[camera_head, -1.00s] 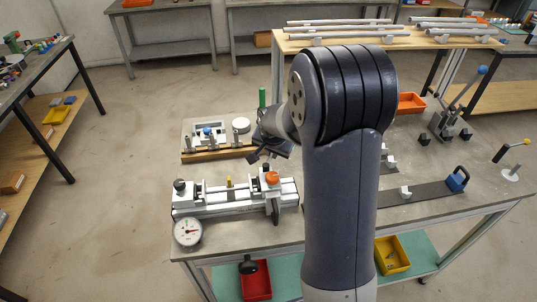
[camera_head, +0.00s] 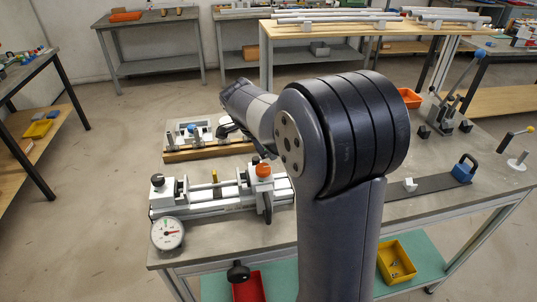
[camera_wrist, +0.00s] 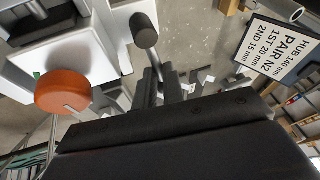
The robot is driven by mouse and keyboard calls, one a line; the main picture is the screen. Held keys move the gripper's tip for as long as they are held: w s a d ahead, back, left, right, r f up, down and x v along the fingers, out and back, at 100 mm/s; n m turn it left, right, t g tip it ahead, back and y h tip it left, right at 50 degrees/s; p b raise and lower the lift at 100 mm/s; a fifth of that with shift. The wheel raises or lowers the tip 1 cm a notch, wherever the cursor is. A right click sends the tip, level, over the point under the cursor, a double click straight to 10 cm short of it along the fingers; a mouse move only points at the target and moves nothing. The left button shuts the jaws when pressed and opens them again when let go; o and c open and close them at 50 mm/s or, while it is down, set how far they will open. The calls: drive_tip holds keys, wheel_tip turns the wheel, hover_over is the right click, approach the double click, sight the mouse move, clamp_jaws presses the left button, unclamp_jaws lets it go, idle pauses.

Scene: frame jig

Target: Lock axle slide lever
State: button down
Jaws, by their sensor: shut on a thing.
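The white axle jig (camera_head: 215,200) stands at the front left of the bench, with an orange knob (camera_head: 263,170) on its right-hand slide block. The orange knob also fills the left of the wrist view (camera_wrist: 62,92). A lever with a black cylindrical grip (camera_wrist: 145,30) stands beside the white block there, its thin grey rod running down towards my fingers. My gripper (camera_wrist: 155,82) is shut on the lever's rod, below the black grip. In the head view my arm hides most of the gripper, and the exact contact is small and dark.
A round dial gauge (camera_head: 167,233) is at the jig's front left corner. A wooden-edged fixture (camera_head: 205,152) with several pegs stands behind the jig. A printed label plate (camera_wrist: 280,45) is at upper right in the wrist view. A blue block (camera_head: 464,168) stands on the bench's right side.

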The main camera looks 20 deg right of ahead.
drive_tip(key=shift+s+a+m+g+b, duration=0.1)
drive_tip(key=shift+s+m+g+b, duration=0.2)
drive_tip(key=shift+m, duration=0.5)
drive_tip(key=c, duration=1.5)
unclamp_jaws()
drive_tip(key=shift+r, duration=0.1)
drive_tip(key=v, duration=1)
drive_tip(key=shift+a+r, duration=0.2)
drive_tip(key=shift+a, duration=0.1)
